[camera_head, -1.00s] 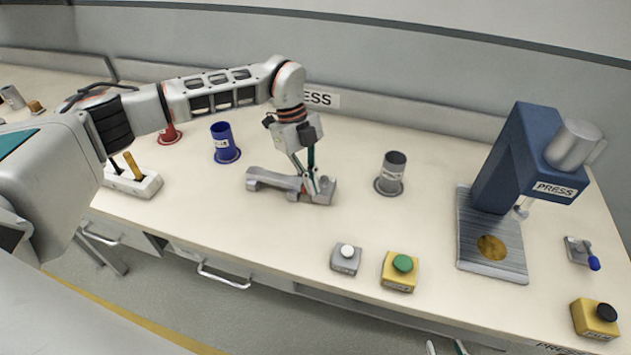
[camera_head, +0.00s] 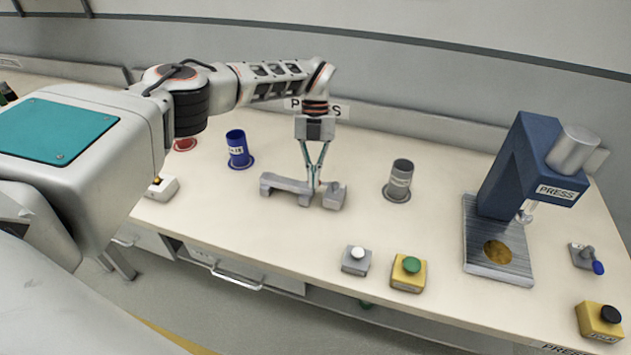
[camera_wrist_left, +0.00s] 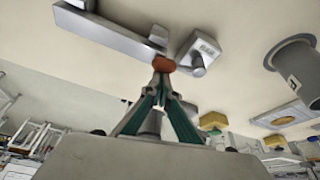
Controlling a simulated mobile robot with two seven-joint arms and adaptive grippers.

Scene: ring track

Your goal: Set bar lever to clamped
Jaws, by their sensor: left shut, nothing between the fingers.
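A grey bar fixture (camera_head: 283,185) lies on the bench in the middle of the head view, with a grey block (camera_head: 334,196) at its right end. My left gripper (camera_head: 315,186) points down at the fixture's right part, shut and empty. Its tips (camera_wrist_left: 162,76) are at the knob; whether they touch it I cannot tell. The fingers hide part of the fixture.
A blue cup (camera_head: 238,150) stands behind left and a grey cup (camera_head: 399,180) to the right. A grey button box (camera_head: 356,260) and yellow button box (camera_head: 408,273) are in front. The blue press (camera_head: 520,165) and a blue-handled switch (camera_head: 588,258) stand at right.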

